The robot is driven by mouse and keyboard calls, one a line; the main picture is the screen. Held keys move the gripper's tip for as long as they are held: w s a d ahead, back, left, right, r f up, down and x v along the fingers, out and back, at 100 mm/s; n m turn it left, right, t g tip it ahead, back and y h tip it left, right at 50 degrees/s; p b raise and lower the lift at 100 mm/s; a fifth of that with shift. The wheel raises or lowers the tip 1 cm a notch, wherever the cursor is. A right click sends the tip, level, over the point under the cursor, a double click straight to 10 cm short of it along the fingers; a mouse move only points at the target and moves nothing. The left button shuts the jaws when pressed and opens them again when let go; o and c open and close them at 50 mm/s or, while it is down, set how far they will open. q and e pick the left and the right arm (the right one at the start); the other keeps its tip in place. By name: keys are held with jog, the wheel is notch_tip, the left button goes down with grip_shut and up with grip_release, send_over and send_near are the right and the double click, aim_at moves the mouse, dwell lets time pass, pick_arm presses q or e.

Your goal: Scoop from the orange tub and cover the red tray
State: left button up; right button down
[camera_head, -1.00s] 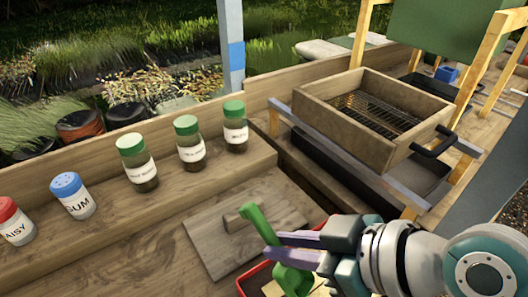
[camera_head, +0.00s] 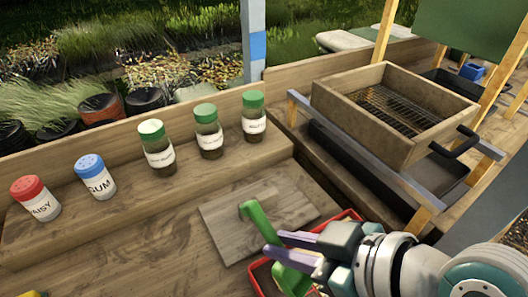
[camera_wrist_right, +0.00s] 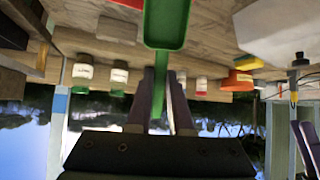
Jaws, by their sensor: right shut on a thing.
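My right gripper (camera_head: 272,248) is shut on a green scoop (camera_head: 252,212). The scoop also shows in the right wrist view (camera_wrist_right: 166,22), with its handle between the purple fingers and its bowl at the picture's top. The red tray (camera_head: 352,214) lies below and behind the gripper in the head view, largely hidden by gripper and scoop; brown matter shows at its left side. An orange object (camera_wrist_right: 237,80), possibly the orange tub, shows in the right wrist view. Purple fingers, apparently my left gripper (camera_wrist_right: 307,142), show at that view's right edge; their opening is unclear.
A red-capped shaker (camera_head: 36,198), a blue-capped shaker (camera_head: 96,178) and green-capped jars (camera_head: 157,147) stand along the raised shelf. A wooden sieve box (camera_head: 395,110) sits on rails at right. The bench's left front is mostly clear.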

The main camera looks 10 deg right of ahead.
pick_arm(q)
jog(key=shift+a+f+b, duration=0.1)
jog(key=shift+f+b, duration=1.55)
jog(key=shift+f, duration=0.1)
pick_arm(e)
jog(key=w+d, duration=0.2)
jog(key=d, duration=0.5)
jog(key=shift+w, duration=0.4)
pick_arm(q)
jog(key=shift+r, duration=0.15)
pick_arm(e)
jog(key=shift+a+r, duration=0.1)
jog(key=shift+r, duration=0.05)
pick_arm(q)
notch_tip(320, 180, up, 13)
jog(key=p, duration=1.3)
pick_arm(e)
notch_tip(320, 180, up, 5)
jog(key=g+h, duration=0.5)
jog(key=g, duration=0.1)
jog(key=shift+h, duration=0.4)
